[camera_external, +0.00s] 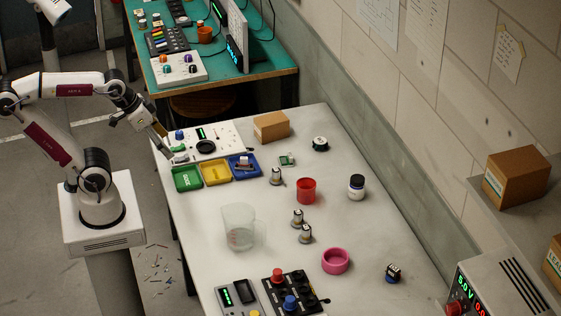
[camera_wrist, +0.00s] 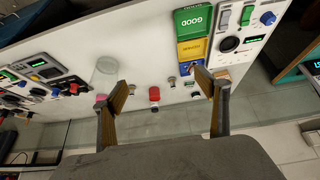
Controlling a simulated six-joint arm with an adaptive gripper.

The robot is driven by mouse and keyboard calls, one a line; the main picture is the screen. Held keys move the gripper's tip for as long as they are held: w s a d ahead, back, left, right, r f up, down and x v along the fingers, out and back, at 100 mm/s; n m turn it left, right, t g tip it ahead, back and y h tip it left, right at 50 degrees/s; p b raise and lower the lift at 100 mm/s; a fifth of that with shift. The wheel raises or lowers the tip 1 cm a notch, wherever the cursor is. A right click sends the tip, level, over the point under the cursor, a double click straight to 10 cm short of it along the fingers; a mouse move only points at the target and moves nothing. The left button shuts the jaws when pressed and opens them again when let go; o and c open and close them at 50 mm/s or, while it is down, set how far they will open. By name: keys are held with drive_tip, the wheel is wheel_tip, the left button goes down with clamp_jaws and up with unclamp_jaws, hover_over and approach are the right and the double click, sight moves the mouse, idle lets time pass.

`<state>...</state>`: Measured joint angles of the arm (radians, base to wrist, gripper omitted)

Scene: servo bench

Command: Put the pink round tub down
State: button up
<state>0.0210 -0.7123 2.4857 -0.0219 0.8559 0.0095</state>
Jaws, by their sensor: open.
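The pink round tub (camera_external: 335,261) stands on the white bench, towards the front and right of the middle. In the wrist view only a small pink part of it (camera_wrist: 101,98) shows beside my left finger, which hides the rest. My gripper (camera_external: 163,130) is at the far left end of the bench, near the white control panel, well away from the tub. In the wrist view my gripper (camera_wrist: 162,90) has its two fingers wide apart with nothing between them close by.
A clear beaker (camera_external: 239,228) stands left of the tub. A red cup (camera_external: 306,191), a dark jar (camera_external: 356,187) and several small parts stand farther back. Green, yellow and blue trays (camera_external: 215,173) sit by the panel (camera_external: 205,141). Switch boxes (camera_external: 290,292) fill the front edge.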

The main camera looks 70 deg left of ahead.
drive_tip(key=w+d+f+m+t+h, duration=0.2)
drive_tip(key=w+d+t+h, duration=0.2)
drive_tip(key=w+d, duration=2.05)
drive_tip(key=w+d+f+t, duration=0.1)
drive_tip(key=w+d+f, duration=0.5)
drive_tip(key=w+d, duration=0.15)
drive_tip(key=t+y, duration=0.2)
approach(331, 257)
drive_tip(key=d+r, duration=0.2)
drive_tip(key=shift+w+d+r, duration=0.15)
drive_tip(key=shift+w+r, duration=0.2)
drive_tip(key=shift+r, duration=0.05)
drive_tip(key=shift+s+d+f+t, duration=0.1)
drive_tip(key=shift+d+f+t, duration=0.05)
drive_tip(key=shift+f+t, duration=0.2)
drive_tip(key=shift+x, duration=1.3)
drive_tip(key=shift+f, duration=0.1)
drive_tip(key=shift+x, duration=2.65)
